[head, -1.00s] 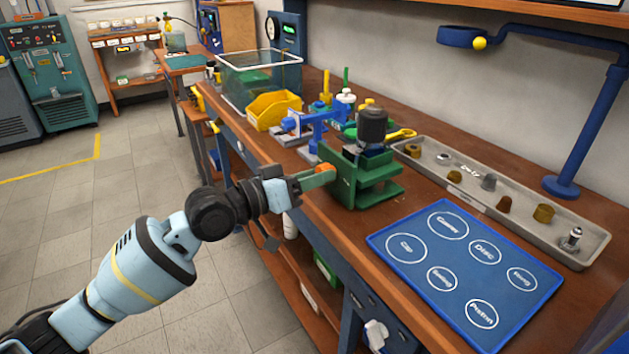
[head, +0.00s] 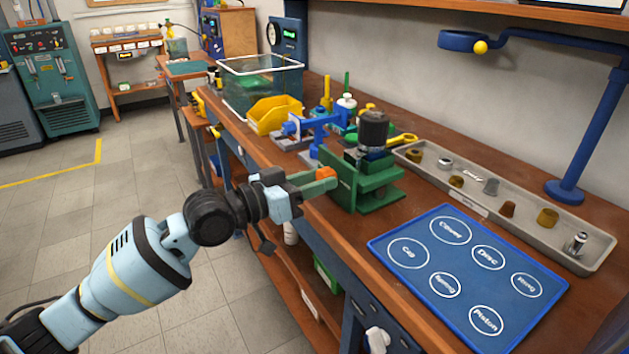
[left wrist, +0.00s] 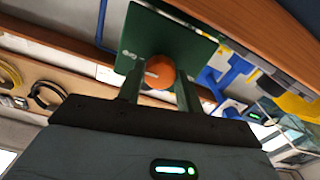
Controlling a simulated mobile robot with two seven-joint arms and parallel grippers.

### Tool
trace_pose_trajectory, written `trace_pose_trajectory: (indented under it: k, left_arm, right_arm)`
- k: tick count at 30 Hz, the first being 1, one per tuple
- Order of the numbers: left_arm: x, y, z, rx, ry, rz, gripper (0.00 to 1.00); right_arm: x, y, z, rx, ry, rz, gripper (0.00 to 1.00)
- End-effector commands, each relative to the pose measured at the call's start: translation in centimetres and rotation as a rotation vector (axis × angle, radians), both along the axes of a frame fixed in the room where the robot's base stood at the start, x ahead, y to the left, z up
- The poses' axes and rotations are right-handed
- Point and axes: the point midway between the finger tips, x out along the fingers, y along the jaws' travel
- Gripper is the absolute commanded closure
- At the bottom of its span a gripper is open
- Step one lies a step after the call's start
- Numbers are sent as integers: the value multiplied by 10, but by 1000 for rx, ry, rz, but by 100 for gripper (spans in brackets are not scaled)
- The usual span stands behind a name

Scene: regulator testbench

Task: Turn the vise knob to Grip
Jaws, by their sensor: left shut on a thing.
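The green vise (head: 372,188) stands near the front edge of the bench, with a dark cylindrical part (head: 374,130) upright in it. The orange vise knob (left wrist: 160,73) is on the vise's green side plate (left wrist: 160,38) and also shows in the head view (head: 325,173). My left gripper (head: 314,180) reaches in from the left. Its two fingers lie on either side of the knob in the left wrist view and are shut on it. A pale pointer line on the knob points left in that view. The small marking beside it is too small to read. My right gripper is not in view.
A blue mat (head: 440,285) with labelled circles lies at the right. Behind it, a long grey tray (head: 480,206) holds several small metal parts. A yellow bin (head: 274,113) and a blue tool stand (head: 318,126) are beyond the vise. A blue lamp arm (head: 592,130) rises at the back right.

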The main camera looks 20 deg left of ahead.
Motion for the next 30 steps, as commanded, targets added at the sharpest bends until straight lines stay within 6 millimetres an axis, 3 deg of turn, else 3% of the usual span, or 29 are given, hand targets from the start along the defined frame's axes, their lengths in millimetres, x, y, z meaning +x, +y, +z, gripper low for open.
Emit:
trace_pose_trajectory:
  k: [1,6,17,30]
  left_arm:
    - [0,0,-1,3,1,-1,63]
    - [0,0,-1,2,1,0,43]
    - [-4,4,-1,1,2,1,43]
    - [-52,42,-2,4,2,1,43]
  right_arm:
    - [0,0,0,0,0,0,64]
    - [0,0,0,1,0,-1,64]
    - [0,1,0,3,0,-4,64]
    - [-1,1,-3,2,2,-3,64]
